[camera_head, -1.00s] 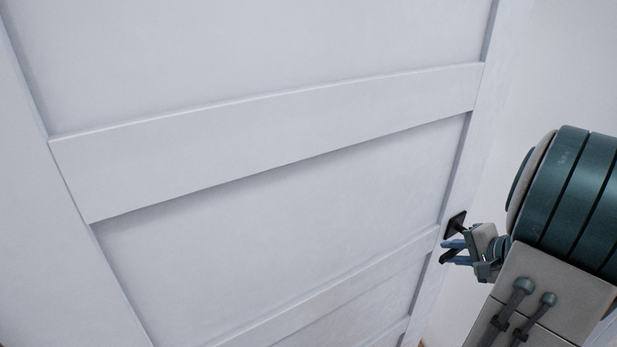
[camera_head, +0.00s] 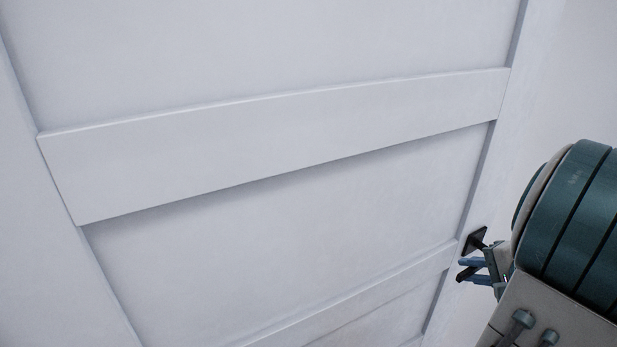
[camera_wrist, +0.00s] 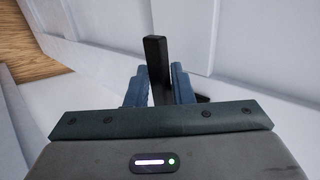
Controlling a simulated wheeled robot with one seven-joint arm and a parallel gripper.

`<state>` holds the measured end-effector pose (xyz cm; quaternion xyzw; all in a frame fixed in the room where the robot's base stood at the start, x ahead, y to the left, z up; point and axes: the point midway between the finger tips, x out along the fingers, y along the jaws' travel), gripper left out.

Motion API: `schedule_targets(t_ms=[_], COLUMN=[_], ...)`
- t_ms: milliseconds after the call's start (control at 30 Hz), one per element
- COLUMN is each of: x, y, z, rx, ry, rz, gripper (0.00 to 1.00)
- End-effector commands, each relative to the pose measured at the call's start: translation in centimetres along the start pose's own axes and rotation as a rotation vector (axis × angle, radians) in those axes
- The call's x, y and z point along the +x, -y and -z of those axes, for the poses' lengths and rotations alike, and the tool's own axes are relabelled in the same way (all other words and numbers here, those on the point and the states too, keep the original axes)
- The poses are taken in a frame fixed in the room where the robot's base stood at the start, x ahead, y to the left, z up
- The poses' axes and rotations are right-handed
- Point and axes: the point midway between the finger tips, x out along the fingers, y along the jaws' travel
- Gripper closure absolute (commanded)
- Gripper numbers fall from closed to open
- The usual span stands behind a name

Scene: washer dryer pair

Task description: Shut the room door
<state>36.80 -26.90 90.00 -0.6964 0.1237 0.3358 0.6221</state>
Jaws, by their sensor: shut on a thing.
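The room door (camera_head: 290,190) is a white panelled door that fills most of the head view. A black handle (camera_head: 475,240) with a square plate sits near its right edge. My gripper (camera_head: 466,269) is at the handle, with its blue fingers around it and partly hiding it. In the wrist view, the black handle lever (camera_wrist: 157,68) stands between the two fingers of my gripper (camera_wrist: 158,85), which is shut on it. The door also shows at the right of the wrist view (camera_wrist: 260,55).
A plain pale wall (camera_head: 575,80) lies to the right of the door's edge. In the wrist view, wooden floor (camera_wrist: 25,50) shows at the upper left, beside white surfaces.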

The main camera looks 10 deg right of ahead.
Motion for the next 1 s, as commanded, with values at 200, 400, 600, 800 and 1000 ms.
schedule_targets(t_ms=[200,400,600,800,1000], x=[-0.2,-1.1,-2.0,-3.0,-3.8], y=[-0.3,-1.0,-1.8,-2.5,-3.1], z=[0.1,0.0,-0.3,-0.5,-0.6], rx=[0.006,0.015,0.026,0.036,0.045], ry=[-0.008,-0.022,-0.034,-0.048,-0.059], rz=[-0.002,-0.001,-0.001,-0.001,-0.002], gripper=[1.0,1.0,1.0,1.0,1.0])
